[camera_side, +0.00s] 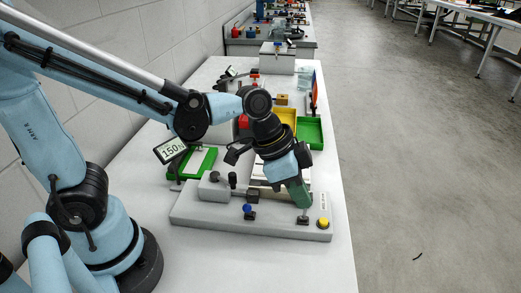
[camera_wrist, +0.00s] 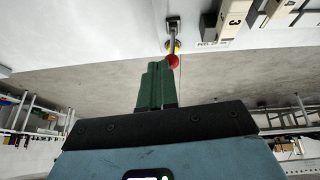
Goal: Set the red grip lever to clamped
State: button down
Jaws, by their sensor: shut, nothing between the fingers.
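The red grip (camera_wrist: 173,62) is a small round ball at the end of a thin lever in the wrist view. The lever rises from a small metal base (camera_wrist: 172,25) on the grey panel. My gripper (camera_wrist: 157,68) has its green fingers shut together, with the tips just left of the red ball. I cannot tell whether they touch it. In the side view my gripper (camera_side: 301,196) is low over the right end of the grey panel (camera_side: 205,217), above the lever base (camera_side: 303,220). The red ball is hidden there, so the lever's setting is unclear.
A yellow button (camera_side: 323,223) is right of the lever base. A blue-topped control (camera_side: 248,209) and black knobs (camera_side: 232,180) are to its left. Behind stand a green tray (camera_side: 310,133), a yellow tray and a display (camera_side: 171,150) reading 150. The table's right edge is close.

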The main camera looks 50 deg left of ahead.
jog(key=w+a+n+g+h, duration=0.1)
jog(key=w+a+g+h, duration=0.1)
jog(key=shift+w+h, duration=0.1)
jog(key=shift+h, duration=0.2)
jog(key=shift+r, duration=0.15)
jog(key=shift+r, duration=0.7)
